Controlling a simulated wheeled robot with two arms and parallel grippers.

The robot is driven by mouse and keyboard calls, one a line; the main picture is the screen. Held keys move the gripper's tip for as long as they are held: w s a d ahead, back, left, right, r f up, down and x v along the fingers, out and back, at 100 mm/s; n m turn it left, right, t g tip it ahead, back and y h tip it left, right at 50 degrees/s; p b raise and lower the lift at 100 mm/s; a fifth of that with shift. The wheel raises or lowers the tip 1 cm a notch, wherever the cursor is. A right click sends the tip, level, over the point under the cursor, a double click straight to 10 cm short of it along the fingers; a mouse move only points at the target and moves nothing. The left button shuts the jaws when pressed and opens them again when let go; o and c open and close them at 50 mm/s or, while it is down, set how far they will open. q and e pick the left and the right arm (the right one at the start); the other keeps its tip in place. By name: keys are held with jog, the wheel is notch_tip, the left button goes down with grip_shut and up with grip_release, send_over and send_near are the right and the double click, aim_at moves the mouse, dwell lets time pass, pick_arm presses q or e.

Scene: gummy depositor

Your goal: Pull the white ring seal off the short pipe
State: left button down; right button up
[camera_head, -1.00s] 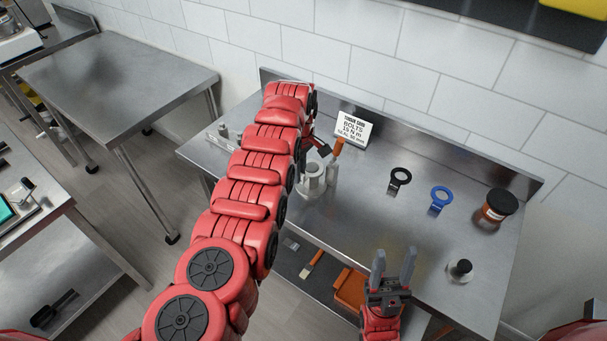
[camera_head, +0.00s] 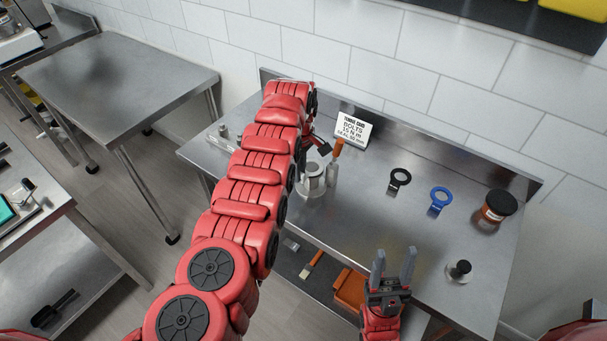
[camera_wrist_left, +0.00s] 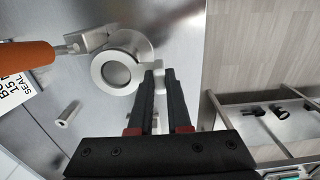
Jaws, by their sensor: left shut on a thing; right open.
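The short pipe (camera_head: 313,178) stands on the steel table in the head view, beside my left forearm. In the left wrist view its open end shows as a pale round rim, with the white ring seal (camera_wrist_left: 103,79) around it. My left gripper (camera_wrist_left: 162,77) is right beside the pipe, its black fingers closed on a small pale tab that seems to belong to the seal. The fingers hide part of this tab, and the seal looks to be at the pipe's mouth. My right gripper (camera_head: 378,262) is open and empty at the table's front edge.
An orange-handled tool (camera_head: 338,147) stands close to the pipe, near a sign card (camera_head: 352,130).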

pick_arm(q)
jog(key=shift+r, duration=0.5)
jog(key=shift+r, duration=0.1)
jog(key=shift+r+p, duration=0.25)
jog(key=shift+p, duration=0.05)
notch_tip(320, 180, up, 4)
jog(key=shift+r, duration=0.2)
